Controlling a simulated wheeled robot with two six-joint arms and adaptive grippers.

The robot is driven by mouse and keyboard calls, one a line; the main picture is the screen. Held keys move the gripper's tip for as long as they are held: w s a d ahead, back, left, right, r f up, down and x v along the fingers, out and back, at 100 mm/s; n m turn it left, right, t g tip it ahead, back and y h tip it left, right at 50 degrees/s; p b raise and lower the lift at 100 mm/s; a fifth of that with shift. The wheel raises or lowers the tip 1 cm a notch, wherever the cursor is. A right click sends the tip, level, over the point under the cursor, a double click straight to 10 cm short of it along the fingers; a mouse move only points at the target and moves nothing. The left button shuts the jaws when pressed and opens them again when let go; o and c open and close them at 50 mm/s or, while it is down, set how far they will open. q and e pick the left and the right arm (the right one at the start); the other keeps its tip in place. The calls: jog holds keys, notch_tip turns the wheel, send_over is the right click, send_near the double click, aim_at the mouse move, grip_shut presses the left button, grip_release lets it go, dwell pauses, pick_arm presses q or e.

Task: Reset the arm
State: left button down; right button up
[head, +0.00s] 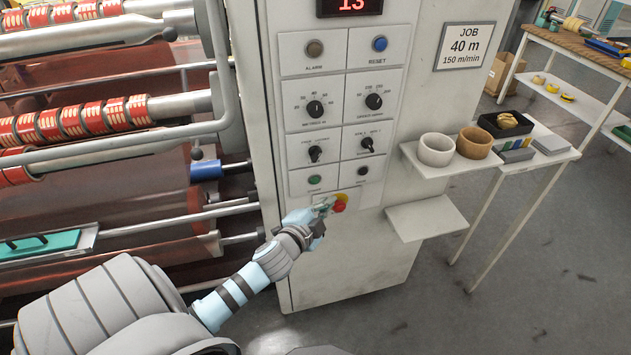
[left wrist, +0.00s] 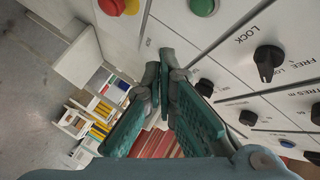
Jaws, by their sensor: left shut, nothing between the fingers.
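My left arm (head: 240,290) reaches in from the lower left to the front of a white control cabinet (head: 345,270). Its gripper (head: 324,206) is close to the panel, just left of the red emergency stop button (head: 340,206) on its yellow base. In the left wrist view the gripper's fingertips (left wrist: 164,58) are together with nothing between them. The red button (left wrist: 112,6) and a green button (left wrist: 203,6) are ahead of the fingertips there. I cannot tell whether the fingers touch the panel. My right gripper is not in view.
The panel has several black knobs (head: 374,101), a blue reset button (head: 380,44) and a lit display (head: 350,6). A side shelf (head: 470,160) holds a white cup (head: 436,149) and a brown cup (head: 474,142). Rollers with red-banded reels (head: 80,119) are at left.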

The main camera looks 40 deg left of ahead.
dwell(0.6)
pick_arm(q)
jog(key=s+f+n+g, duration=0.25)
jog(key=s+f, duration=0.35)
jog(key=f, duration=0.4)
jog(key=s+a+f+n+g, duration=0.1)
jog(key=s+f+n+g, duration=0.3)
jog(key=f, duration=0.6)
jog(key=s+f+g, duration=0.2)
jog(key=s+f, duration=0.5)
jog(key=f, duration=0.3)
jog(key=s+d+f+n+g, duration=0.1)
jog(key=s+d+f, duration=0.2)
jog(key=s, duration=0.5)
jog(key=s+d+f+g+h, duration=0.1)
jog(key=s+d+f+g, duration=0.1)
jog(key=s, duration=0.7)
jog(key=s+d+f+n+g+h, duration=0.1)
jog(key=s+d+f+g, duration=0.1)
jog(key=s+d+f, duration=0.2)
jog(key=s+f, duration=0.2)
jog(key=s, duration=0.2)
jog(key=shift+s+d+n, duration=0.2)
jog(key=shift+n, duration=0.15)
jog(key=shift+g, duration=0.25)
